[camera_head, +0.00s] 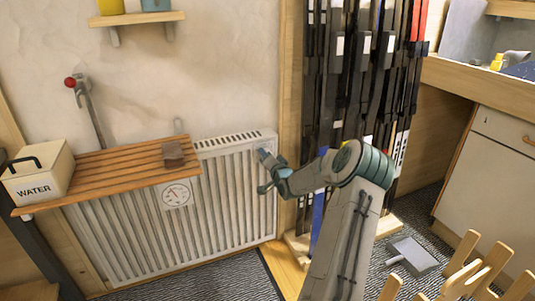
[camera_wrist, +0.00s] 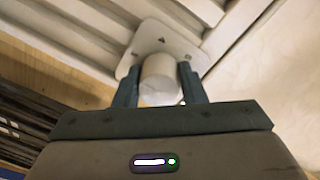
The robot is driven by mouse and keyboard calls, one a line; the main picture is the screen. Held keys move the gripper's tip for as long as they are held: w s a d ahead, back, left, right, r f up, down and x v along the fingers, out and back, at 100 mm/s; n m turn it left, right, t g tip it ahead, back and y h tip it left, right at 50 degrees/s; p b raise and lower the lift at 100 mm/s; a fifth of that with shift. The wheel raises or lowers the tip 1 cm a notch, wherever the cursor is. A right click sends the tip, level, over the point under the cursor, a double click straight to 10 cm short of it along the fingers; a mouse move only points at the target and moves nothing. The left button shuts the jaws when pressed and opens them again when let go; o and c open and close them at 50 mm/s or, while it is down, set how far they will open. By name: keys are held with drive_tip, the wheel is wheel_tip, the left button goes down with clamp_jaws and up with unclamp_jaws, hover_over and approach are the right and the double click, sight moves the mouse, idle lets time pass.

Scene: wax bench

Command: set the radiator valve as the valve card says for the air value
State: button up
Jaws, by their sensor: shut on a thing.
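In the wrist view a pale, round valve knob (camera_wrist: 158,78) sits between the two dark fingers of my gripper (camera_wrist: 159,82). The gripper is shut on it. Behind the knob is a whitish plate (camera_wrist: 184,45) with small dark marks, too small to read. In the head view my gripper (camera_head: 263,172) is at the upper right end of the white radiator (camera_head: 234,185), and the knob cannot be made out there. A round dial (camera_head: 176,194) hangs on the radiator front; its reading is too small to tell. I cannot make out a valve card for certain.
A slatted wooden shelf (camera_head: 110,168) over the radiator holds a WATER box (camera_head: 40,178) and a brown block (camera_head: 173,154). A red-knobbed pipe fitting (camera_head: 71,82) is on the wall. Skis (camera_head: 335,90) stand close behind my arm. A dustpan (camera_head: 414,256) lies on the floor at right.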

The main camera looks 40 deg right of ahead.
drive_tip(key=m+p, duration=0.2)
drive_tip(key=m, duration=0.4)
drive_tip(key=shift+r+p, duration=0.1)
drive_tip(key=shift+p, duration=0.2)
drive_tip(key=m, duration=0.6)
drive_tip(key=shift+d+y, duration=0.1)
drive_tip(key=shift+y, duration=0.2)
drive_tip(key=o, duration=1)
drive_tip(key=p+v, duration=0.2)
drive_tip(key=v, duration=1.2)
drive_tip(key=shift+p, duration=0.4)
